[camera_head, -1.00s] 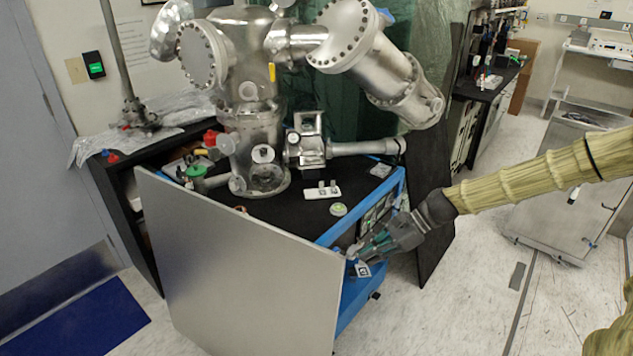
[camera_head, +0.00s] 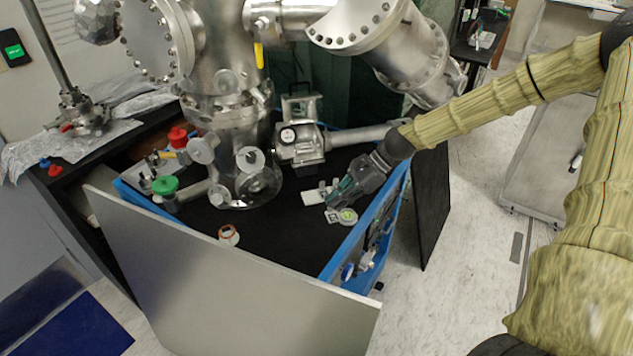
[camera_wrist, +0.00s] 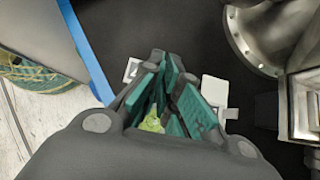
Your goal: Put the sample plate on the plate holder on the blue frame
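My gripper (camera_head: 338,200) points down over the black top of the blue frame (camera_head: 345,252). It appears shut on the sample plate (camera_head: 333,216), a small white piece with a dark square mark showing at the fingertips. The marked piece also shows in the wrist view (camera_wrist: 131,68), beside the left finger. A white base with small upright posts (camera_head: 311,198), likely the plate holder, lies just left of the fingers. It shows right of the fingers in the wrist view (camera_wrist: 215,90), partly hidden. I cannot tell the plate's height above the surface.
A grey panel (camera_head: 230,285) leans at the front. The black top in front of the chamber is mostly clear.

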